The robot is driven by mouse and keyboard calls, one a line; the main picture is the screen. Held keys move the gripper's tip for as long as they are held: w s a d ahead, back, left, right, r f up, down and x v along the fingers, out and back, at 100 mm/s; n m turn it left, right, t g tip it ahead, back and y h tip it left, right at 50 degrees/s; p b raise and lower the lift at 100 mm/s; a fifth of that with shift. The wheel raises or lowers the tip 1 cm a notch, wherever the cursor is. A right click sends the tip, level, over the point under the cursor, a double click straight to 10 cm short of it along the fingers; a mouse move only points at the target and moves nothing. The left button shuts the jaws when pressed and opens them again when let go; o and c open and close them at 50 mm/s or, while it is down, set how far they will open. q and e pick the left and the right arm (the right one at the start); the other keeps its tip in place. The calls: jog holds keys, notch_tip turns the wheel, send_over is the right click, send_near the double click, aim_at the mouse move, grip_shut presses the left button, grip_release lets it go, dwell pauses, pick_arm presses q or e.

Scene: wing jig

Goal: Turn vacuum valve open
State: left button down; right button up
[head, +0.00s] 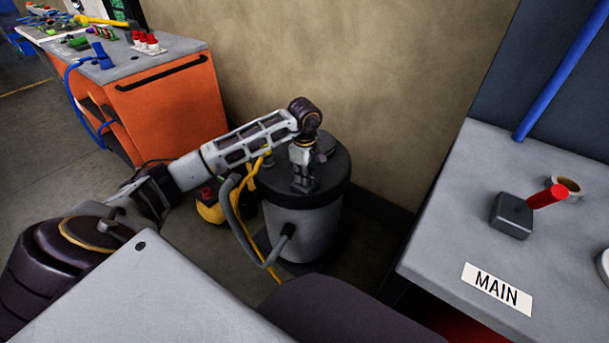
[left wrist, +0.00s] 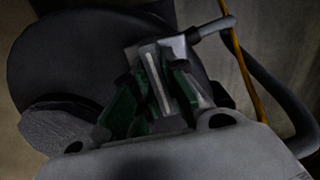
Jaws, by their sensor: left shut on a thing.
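The vacuum tank, a grey cylinder (head: 300,228) with a dark round lid, stands on the floor by the wall in the head view. My left gripper (head: 304,186) reaches down onto the lid from above. In the left wrist view, the green-padded fingers of this gripper (left wrist: 160,95) are shut on the valve handle, a narrow pale bar (left wrist: 154,72). The handle lies in front of a light grey block with a short pipe (left wrist: 214,27) going off to the upper right. In the head view the gripper hides the valve. My right gripper is not in view.
A grey hose (head: 240,225) and a yellow cable hang beside the tank. A yellow-black unit (head: 210,207) stands left of it. An orange cabinet (head: 175,105) is at the back left. A grey table (head: 450,220) with a red-handled lever (head: 546,195) and a MAIN label is at right.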

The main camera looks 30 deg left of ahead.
pick_arm(q)
jog(key=n+p, duration=0.1)
jog(key=n, duration=0.1)
jog(key=shift+r+n, duration=0.1)
jog(key=shift+n, duration=0.3)
jog(key=n+p, duration=0.1)
jog(key=n, duration=0.2)
jog(key=n+p, duration=0.1)
jog(key=n, duration=0.2)
jog(key=shift+p, duration=0.35)
jog(key=n+p, duration=0.2)
jog(key=n, duration=0.3)
jog(key=shift+n, duration=0.3)
jog(key=shift+n+p, duration=0.45)
jog(key=shift+n, duration=0.95)
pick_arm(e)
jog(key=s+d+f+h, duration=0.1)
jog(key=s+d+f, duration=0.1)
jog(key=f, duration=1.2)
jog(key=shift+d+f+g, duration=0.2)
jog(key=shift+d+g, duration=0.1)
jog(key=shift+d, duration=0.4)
pick_arm(q)
jog(key=c, duration=1.5)
grip_release()
jog(key=shift+o, duration=0.2)
